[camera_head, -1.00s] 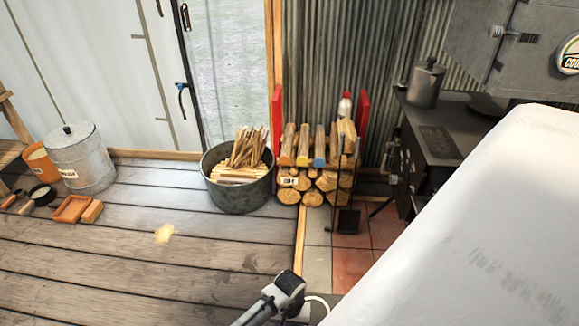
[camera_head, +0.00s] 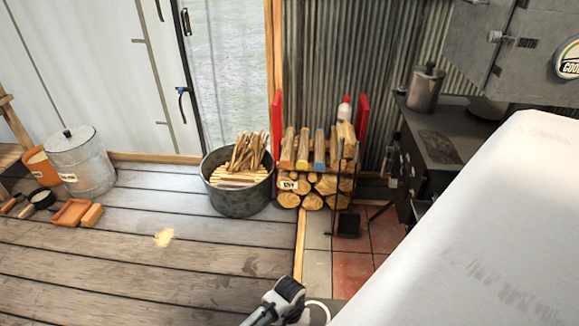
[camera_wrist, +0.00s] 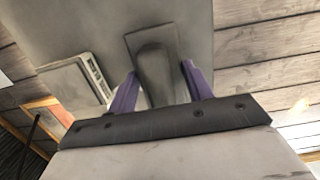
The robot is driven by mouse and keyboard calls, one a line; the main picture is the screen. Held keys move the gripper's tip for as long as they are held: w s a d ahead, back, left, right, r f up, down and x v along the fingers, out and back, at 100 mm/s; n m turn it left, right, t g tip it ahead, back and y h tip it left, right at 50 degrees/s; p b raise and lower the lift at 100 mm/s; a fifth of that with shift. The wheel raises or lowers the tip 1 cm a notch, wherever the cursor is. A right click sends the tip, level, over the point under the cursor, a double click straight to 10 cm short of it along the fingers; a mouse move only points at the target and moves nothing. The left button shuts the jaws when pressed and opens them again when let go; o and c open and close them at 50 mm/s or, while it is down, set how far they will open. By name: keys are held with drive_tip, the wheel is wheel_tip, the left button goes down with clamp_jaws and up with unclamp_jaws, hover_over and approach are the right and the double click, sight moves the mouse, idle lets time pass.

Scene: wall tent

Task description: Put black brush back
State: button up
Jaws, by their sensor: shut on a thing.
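In the wrist view my gripper (camera_wrist: 160,88) has two purple fingers on either side of a dark grey-black brush (camera_wrist: 154,62). It is shut on the brush, which shows a rounded handle and a wider flat rectangular part. The brush's underside is hidden. In the head view only part of my arm shows at the bottom middle; the fingers and the held brush are not visible there. A thin dark stand with a black flat piece (camera_head: 346,224) low on it stands in front of the firewood rack.
A firewood rack (camera_head: 362,116) with red sides stands by the corrugated wall, between a metal tub (camera_head: 240,200) of kindling and a black stove (camera_head: 440,150). A lidded metal can (camera_head: 82,165) and small orange items (camera_head: 72,212) sit left. The plank floor in front is largely clear.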

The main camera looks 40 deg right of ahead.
drive_tip(key=shift+f+p, duration=0.45)
idle(1.1)
drive_tip(key=o, duration=1.1)
drive_tip(key=r, duration=0.9)
drive_tip(key=w+d+r, duration=0.1)
drive_tip(key=r, duration=0.3)
drive_tip(key=shift+r, duration=0.35)
